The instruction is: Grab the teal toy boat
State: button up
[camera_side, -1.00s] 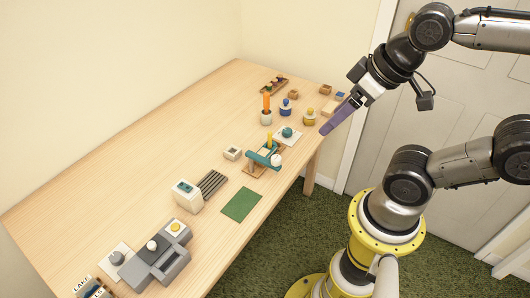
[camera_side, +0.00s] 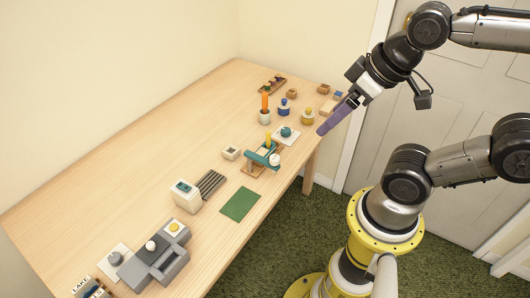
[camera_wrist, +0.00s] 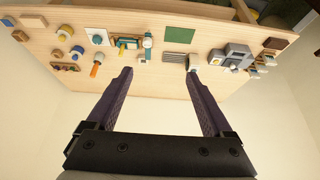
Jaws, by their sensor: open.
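No shape is clearly readable as a boat at this size. Several teal pieces show on the table. A long teal piece (camera_side: 263,157) lies at a small wooden stand near the front edge, beside a yellow peg and a white round part; it also shows in the wrist view (camera_wrist: 128,41). A round teal piece (camera_side: 286,132) sits on a white plate. A small teal piece (camera_side: 183,186) is on top of a white box. My gripper (camera_side: 322,130) is open and empty, with purple fingers, above the table's right end. Both fingers (camera_wrist: 158,74) show apart in the wrist view.
The wooden table (camera_side: 130,190) has clear room at the back left. A green mat (camera_side: 240,204), slatted rack (camera_side: 210,183) and grey unit (camera_side: 155,258) are along the front. An orange candle-like stick (camera_side: 265,101), blue and yellow pieces and small wooden blocks (camera_side: 324,89) stand near the right end.

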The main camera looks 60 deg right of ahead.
jog(key=w+r+n, duration=0.4)
jog(key=w+n, duration=0.2)
jog(key=n, duration=0.3)
jog(key=n+g, duration=0.6)
jog(key=n, duration=0.3)
send_over(265, 149)
jog(key=f, duration=2.8)
jog(key=shift+a, duration=0.2)
jog(key=shift+d+f, duration=0.15)
jog(key=shift+f, duration=1.5)
jog(key=shift+d+f, duration=0.1)
jog(key=shift+f, duration=1.5)
grip_shut()
